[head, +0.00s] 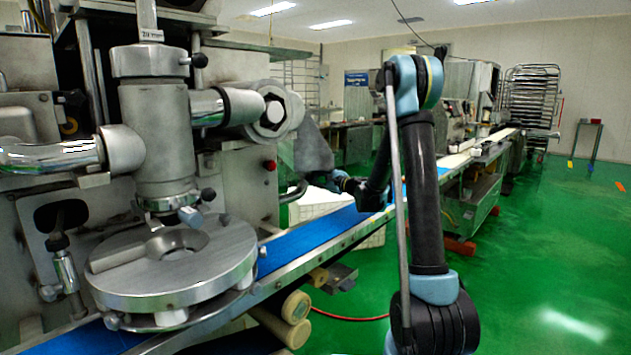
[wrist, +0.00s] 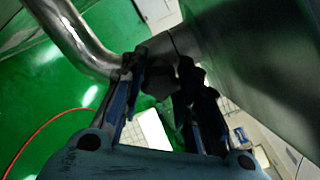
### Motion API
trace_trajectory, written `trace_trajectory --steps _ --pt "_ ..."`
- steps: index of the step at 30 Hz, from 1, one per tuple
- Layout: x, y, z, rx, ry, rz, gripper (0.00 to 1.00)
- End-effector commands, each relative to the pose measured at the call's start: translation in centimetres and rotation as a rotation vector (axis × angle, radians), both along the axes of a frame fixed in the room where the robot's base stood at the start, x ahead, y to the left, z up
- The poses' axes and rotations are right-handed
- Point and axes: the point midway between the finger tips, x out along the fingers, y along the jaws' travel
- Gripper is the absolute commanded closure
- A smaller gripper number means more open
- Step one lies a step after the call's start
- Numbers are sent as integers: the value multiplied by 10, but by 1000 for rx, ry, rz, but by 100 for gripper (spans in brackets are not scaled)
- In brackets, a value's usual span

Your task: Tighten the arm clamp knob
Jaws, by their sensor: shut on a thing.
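A dark knob (wrist: 160,76) shows in the wrist view, beside a grey metal collar on a bent shiny pipe. The two fingers of my gripper (wrist: 163,85) stand on either side of it, shut on it. The picture is dark here, so the exact contact is hard to see. In the head view my arm reaches left to the machine's right side, and the fingertips and this knob are hidden or too small to make out there.
The encrusting machine (head: 155,140) fills the left, with a round steel disc (head: 175,265) in front. A blue conveyor belt (head: 310,232) runs back to the right below my wrist. In the wrist view the bent pipe (wrist: 75,35) passes close to my left finger. Green floor at right is clear.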

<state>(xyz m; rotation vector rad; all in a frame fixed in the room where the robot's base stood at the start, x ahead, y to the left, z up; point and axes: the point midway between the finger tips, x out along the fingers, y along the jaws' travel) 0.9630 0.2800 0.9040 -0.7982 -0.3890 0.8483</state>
Motion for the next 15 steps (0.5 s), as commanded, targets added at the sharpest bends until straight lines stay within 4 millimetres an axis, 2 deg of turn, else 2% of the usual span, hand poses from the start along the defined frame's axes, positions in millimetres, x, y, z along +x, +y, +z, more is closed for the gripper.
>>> trace_trajectory --steps 15 --pt "-1 0 -1 20 30 1 95"
